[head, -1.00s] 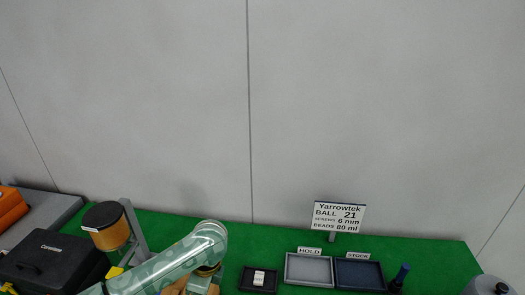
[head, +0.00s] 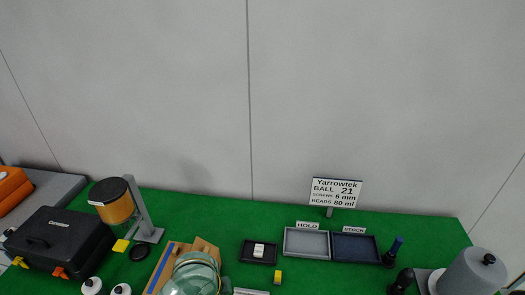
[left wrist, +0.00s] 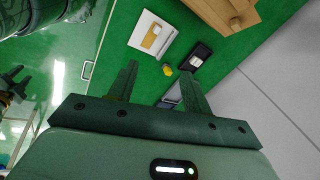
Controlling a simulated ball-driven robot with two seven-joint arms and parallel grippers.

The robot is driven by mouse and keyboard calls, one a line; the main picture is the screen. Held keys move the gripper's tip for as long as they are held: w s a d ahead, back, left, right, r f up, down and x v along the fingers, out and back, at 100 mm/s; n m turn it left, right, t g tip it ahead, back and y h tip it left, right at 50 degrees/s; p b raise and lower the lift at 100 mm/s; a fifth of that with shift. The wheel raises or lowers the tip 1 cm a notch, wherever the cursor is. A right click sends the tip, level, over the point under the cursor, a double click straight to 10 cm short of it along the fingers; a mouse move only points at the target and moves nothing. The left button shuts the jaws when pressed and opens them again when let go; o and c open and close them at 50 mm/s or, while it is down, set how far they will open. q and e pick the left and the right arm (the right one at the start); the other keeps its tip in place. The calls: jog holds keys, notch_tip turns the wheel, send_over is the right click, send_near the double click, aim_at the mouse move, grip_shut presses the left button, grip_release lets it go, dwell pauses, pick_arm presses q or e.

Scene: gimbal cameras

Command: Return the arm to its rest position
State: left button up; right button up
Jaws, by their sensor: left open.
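My left arm (head: 195,274), green and glassy, shows at the bottom of the head view; its gripper is not visible there. In the left wrist view my left gripper (left wrist: 159,70) has its two dark fingers apart, with nothing held between them. Beyond the fingertips are a small yellow block (left wrist: 167,69) and a black tray with a white piece (left wrist: 196,61), both on the green table.
Black case (head: 57,240) and amber jar on a stand (head: 115,208) stand left. A wooden board (head: 165,267) lies behind my arm. HOLD tray (head: 307,243), STOCK tray (head: 355,247), dark bottles and a grey cylinder (head: 474,275) stand right. Green cloth between is partly clear.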

pick_arm(q)
jog(key=s+a+r+n+t+y, duration=0.2)
jog(key=s+a+r+n+y, duration=0.15)
jog(key=s+a, duration=0.45)
jog(key=s+a+r+n+t+y, duration=0.25)
jog(key=a+r+n, duration=0.2)
jog(key=a, duration=0.65)
jog(key=s+d+f+g+h+b, duration=0.15)
jog(key=f+b, duration=0.25)
jog(key=f, duration=1)
jog(key=s+d+f+n+g+h+b, duration=0.15)
jog(key=f+b, duration=0.25)
jog(key=f, duration=0.9)
jog(key=s+d+f+g+h+b, duration=0.15)
jog(key=f+b, duration=0.35)
jog(key=f, duration=0.9)
jog(key=s+f+n+g+b, duration=0.2)
jog(key=s+f+b, duration=0.7)
jog(key=s+f, duration=1.1)
notch_tip(320, 180, down, 4)
jog(key=shift+r+n+h, duration=0.1)
jog(key=shift+n+h, duration=0.25)
jog(key=shift+h, duration=0.1)
